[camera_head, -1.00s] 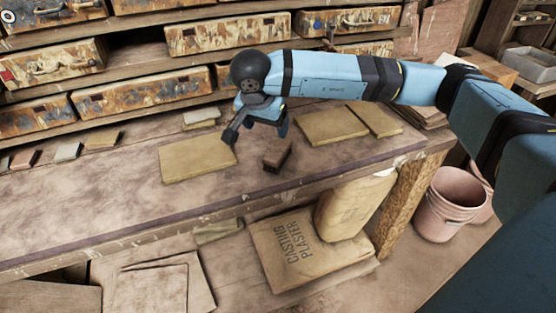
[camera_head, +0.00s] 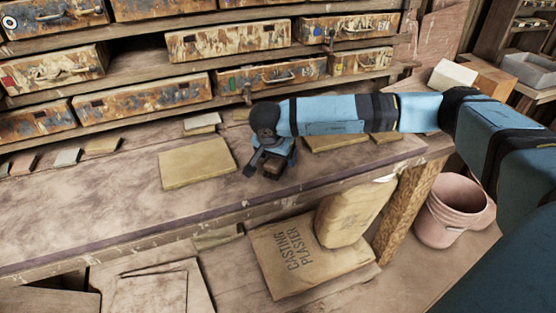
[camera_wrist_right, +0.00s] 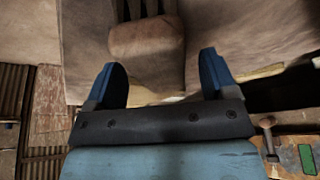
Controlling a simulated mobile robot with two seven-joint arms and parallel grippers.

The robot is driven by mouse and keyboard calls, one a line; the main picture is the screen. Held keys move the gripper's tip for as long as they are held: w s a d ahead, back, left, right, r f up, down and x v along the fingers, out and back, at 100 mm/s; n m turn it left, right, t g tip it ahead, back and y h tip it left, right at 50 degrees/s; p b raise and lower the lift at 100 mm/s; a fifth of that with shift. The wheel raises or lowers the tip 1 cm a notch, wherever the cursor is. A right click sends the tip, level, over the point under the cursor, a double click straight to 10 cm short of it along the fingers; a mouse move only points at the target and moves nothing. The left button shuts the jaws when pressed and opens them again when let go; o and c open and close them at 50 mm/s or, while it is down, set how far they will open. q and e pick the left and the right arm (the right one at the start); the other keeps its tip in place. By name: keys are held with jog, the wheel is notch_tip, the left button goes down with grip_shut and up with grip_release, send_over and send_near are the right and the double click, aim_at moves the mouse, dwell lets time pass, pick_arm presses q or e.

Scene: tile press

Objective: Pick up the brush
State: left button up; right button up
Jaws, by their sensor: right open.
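The brush (camera_head: 271,174) is a small dark brown block near the front edge of the workbench (camera_head: 110,205). My right gripper (camera_head: 268,165) is open above it, and its fingers partly hide it in the head view. In the right wrist view, the brush (camera_wrist_right: 147,38) appears as a brown block beyond the fingertips of my open gripper (camera_wrist_right: 161,72). It lies between the lines of the two fingers, a little nearer the left one. I cannot tell whether a finger touches it. My left gripper is out of view.
A flat tan slab (camera_head: 195,163) lies just left of my right gripper. More slabs (camera_head: 337,143) lie behind my forearm. Painted drawers (camera_head: 228,38) line the back. The bench's left front is clear.

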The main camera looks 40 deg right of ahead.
jog(key=shift+d+f, duration=0.1)
jog(key=shift+f, duration=0.25)
jog(key=shift+f, duration=0.25)
dwell(0.5)
jog(key=c, duration=1.1)
jog(key=shift+r, duration=0.15)
